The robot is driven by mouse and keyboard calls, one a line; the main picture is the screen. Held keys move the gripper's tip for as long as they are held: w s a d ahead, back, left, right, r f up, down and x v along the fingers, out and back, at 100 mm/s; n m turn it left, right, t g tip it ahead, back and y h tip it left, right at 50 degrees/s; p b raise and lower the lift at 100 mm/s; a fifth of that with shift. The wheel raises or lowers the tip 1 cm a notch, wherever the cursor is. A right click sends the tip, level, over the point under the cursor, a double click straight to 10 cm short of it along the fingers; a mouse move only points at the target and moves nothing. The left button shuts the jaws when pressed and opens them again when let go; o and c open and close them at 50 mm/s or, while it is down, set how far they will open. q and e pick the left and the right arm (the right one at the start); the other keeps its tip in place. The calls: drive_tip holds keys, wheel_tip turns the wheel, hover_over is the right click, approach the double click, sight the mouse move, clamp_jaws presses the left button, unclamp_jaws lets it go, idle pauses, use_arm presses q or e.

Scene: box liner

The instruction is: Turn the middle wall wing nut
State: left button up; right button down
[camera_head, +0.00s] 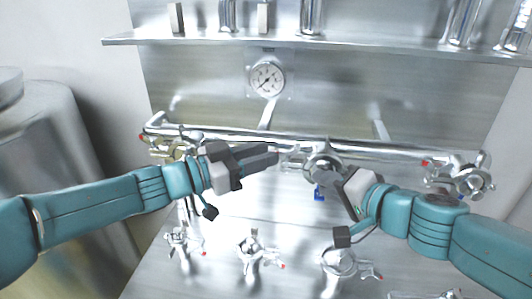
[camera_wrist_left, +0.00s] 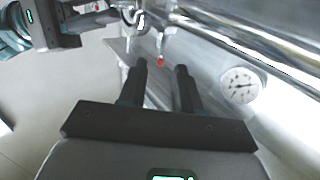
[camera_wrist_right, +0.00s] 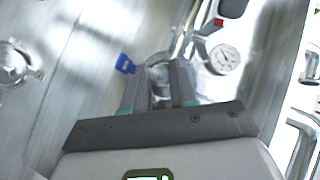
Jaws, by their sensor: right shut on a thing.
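The middle wall wing nut (camera_head: 322,160) is a shiny metal fitting on the horizontal wall pipe, with a blue tag (camera_wrist_right: 125,64) below it. My right gripper (camera_head: 338,180) reaches it from the lower right and is shut on it. In the right wrist view, metal shows between the fingers (camera_wrist_right: 160,85), which partly hide the nut. My left gripper (camera_head: 274,155) is just left of the nut, in front of the pipe, pointing right. In the left wrist view, its fingers (camera_wrist_left: 161,70) are apart with nothing held between them. A red tip (camera_wrist_left: 160,62) shows beyond them.
Other metal fittings sit on the pipe at the left (camera_head: 168,148) and right (camera_head: 460,180). Several red-tipped valves, one at lower left (camera_head: 180,240), stand below. A pressure gauge (camera_head: 267,78) and a shelf (camera_head: 350,45) with metal items are above. My gripper ends are close together.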

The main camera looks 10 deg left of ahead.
sight(287, 146)
use_arm(q)
drive_tip(key=v, duration=0.6)
drive_tip(key=x, duration=1.2)
drive_tip(key=shift+d+f, duration=0.15)
drive_tip(key=shift+w, duration=0.1)
clamp_jaws()
